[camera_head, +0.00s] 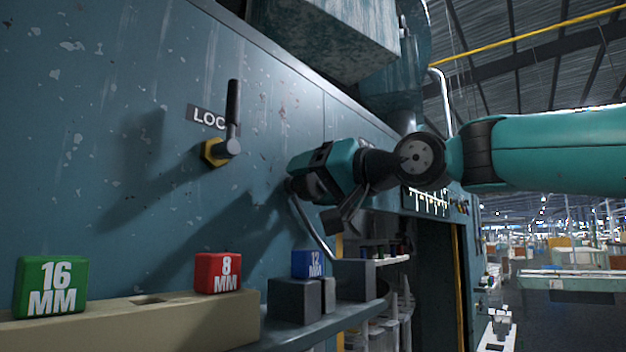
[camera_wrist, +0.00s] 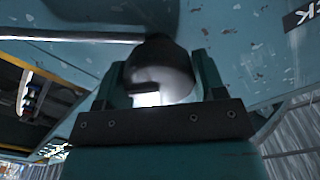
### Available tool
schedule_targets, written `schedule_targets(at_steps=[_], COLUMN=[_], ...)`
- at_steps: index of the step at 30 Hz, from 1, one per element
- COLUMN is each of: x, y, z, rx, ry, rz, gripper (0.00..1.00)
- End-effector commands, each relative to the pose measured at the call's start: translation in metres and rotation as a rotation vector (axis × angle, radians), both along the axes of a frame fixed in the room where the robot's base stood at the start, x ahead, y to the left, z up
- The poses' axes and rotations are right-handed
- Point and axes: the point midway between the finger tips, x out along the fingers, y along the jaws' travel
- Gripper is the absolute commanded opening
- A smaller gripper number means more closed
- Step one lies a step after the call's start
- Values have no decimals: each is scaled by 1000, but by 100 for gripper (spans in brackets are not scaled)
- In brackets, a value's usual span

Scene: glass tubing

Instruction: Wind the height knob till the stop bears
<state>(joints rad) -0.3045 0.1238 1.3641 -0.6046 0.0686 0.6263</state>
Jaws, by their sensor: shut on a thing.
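My gripper (camera_head: 298,184) reaches in from the right and is up against the blue-green machine panel. In the wrist view its jaws (camera_wrist: 159,84) are shut on a round knob (camera_wrist: 172,72), dark on top with a pale shiny face. This appears to be the height knob; my gripper hides it in the head view. A bent metal rod (camera_head: 312,229) runs down from near the jaws toward a blue 12 MM block (camera_head: 303,264). The block sits among dark metal blocks (camera_head: 295,301). Whether the stop touches the blue block cannot be told.
A black lock lever (camera_head: 232,106) stands upright on a yellow hex nut (camera_head: 213,152). A beige rack (camera_head: 185,321) holds a green 16 MM block (camera_head: 50,287) and a red 8 MM block (camera_head: 217,273), with an empty slot between them. A large duct hangs above.

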Motion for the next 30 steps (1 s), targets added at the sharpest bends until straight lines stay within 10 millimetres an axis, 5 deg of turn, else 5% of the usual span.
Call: schedule_targets(at_steps=[30], x=[1], y=[-1], z=[-1], rx=[385], ry=[491], rz=[1], gripper=[40])
